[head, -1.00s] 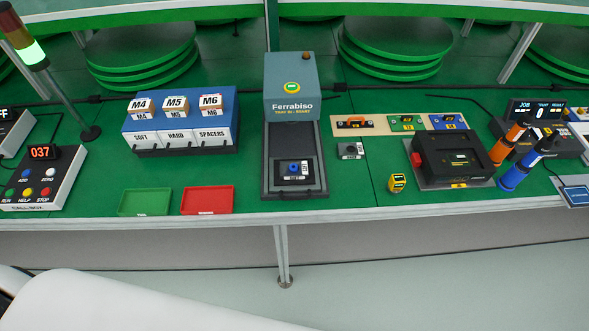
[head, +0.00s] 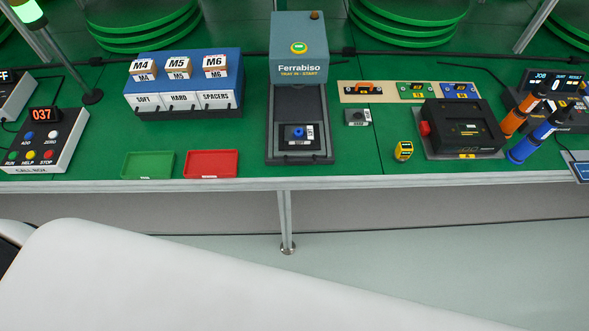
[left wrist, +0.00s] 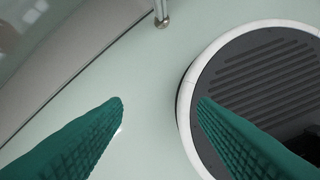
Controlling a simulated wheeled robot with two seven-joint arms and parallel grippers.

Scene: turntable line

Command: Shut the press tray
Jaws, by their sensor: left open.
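The Ferrabiso press (head: 299,62) stands at the middle of the green bench, a grey-blue housing with a lit green button. Its dark press tray (head: 299,112) is out toward the bench's front edge. A small black part with a blue top (head: 298,133) sits in the tray's front. In the left wrist view my left gripper (left wrist: 160,101) is open and empty, its two green fingers apart above the floor, away from the bench top. My right gripper is in neither view.
A green bin (head: 147,165) and a red bin (head: 211,164) lie left of the tray. A blue dispenser (head: 182,85) stands behind them. A call box (head: 45,140) is at far left. A yellow gadget (head: 403,151) and a black fixture (head: 460,126) are at right.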

